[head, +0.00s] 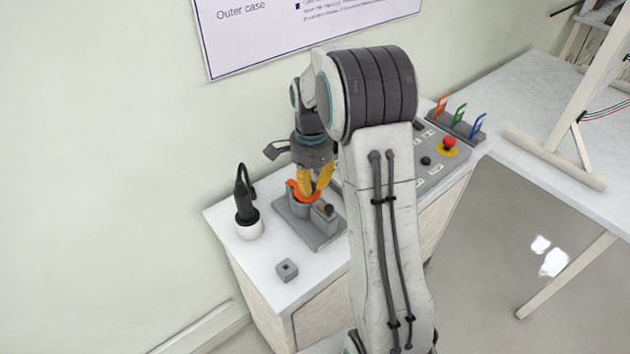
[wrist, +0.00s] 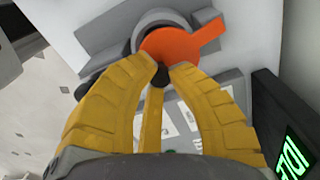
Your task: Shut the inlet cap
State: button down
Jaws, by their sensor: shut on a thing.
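The orange inlet cap (wrist: 180,44) is a flat disc with a tab sticking out to the right in the wrist view. It lies over a round grey inlet (head: 299,208) on a grey base. In the head view the orange cap (head: 293,190) shows partly behind the yellow fingers. My gripper (wrist: 164,70) has its fingertips close together at the cap's near edge, with a small dark part between them. In the head view my gripper (head: 318,190) points down at the cap. The fingertips hide the exact contact.
A black tool in a white holder (head: 249,229) stands left of the fixture. A small grey block (head: 287,270) lies on the white bench in front. A panel with a red button (head: 449,142) and colored hooks (head: 459,114) lie to the right. A green display (wrist: 292,158) shows in the wrist view.

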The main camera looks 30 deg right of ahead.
jog(key=shift+s+a+f+m, duration=0.1)
jog(key=shift+s+a+m, duration=0.1)
jog(key=shift+a+m, duration=0.35)
jog(key=shift+s+a+m, duration=0.15)
jog(key=shift+a+m, duration=0.05)
jog(key=shift+m, duration=0.55)
jog(key=c, duration=1.1)
grip_release()
jog(key=shift+w, duration=0.1)
notch_tip(320, 180, up, 12)
jog(key=shift+r, duration=0.1)
